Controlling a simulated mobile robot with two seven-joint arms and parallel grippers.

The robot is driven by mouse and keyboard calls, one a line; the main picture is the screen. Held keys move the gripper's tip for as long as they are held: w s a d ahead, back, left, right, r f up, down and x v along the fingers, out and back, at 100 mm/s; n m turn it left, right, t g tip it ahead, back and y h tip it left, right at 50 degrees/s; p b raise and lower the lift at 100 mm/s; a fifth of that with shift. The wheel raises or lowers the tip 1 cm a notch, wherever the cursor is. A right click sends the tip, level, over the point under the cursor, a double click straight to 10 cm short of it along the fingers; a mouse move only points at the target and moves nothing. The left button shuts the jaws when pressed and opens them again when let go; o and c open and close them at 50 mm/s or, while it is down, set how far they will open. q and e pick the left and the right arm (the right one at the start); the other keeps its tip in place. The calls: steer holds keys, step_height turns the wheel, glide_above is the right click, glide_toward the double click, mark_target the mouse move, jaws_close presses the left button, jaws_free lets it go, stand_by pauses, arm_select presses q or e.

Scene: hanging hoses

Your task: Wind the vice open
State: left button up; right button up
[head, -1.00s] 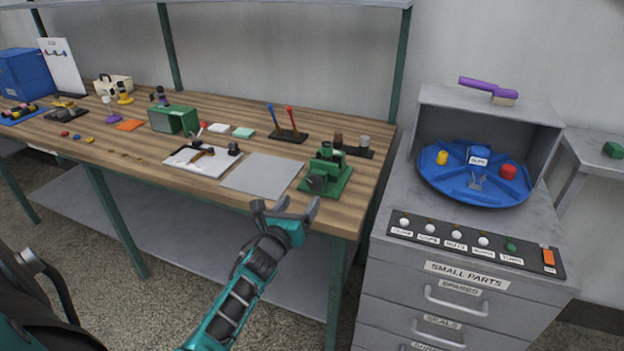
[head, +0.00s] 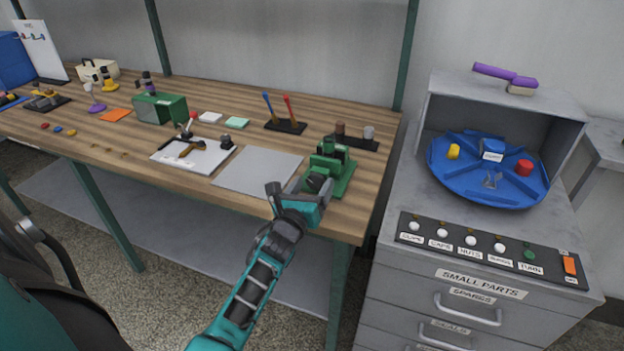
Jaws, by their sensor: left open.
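The green vice (head: 330,164) stands on its green base near the right end of the wooden workbench. A dark round part (head: 317,183) sits at its near side, facing me. My left gripper (head: 297,192) is open just in front of the vice. One finger is to the left of the dark part and the other overlaps it in the picture; I cannot tell if they touch it. The gap between the vice's jaws is too small to read. My right gripper is not in view.
A grey mat (head: 257,170) lies just left of the vice. A black stand with red and blue tools (head: 286,125) and a dark rack (head: 352,142) are behind. The grey small-parts cabinet (head: 395,290) with a blue turntable (head: 470,190) stands to the right.

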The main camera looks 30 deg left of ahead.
arm_select(q)
steer(key=shift+w+a, duration=0.1)
steer(key=shift+w, duration=0.2)
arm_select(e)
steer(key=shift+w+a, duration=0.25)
arm_select(q)
steer(key=shift+c, duration=0.2)
steer(key=c, duration=1)
steer(key=shift+n, duration=0.3)
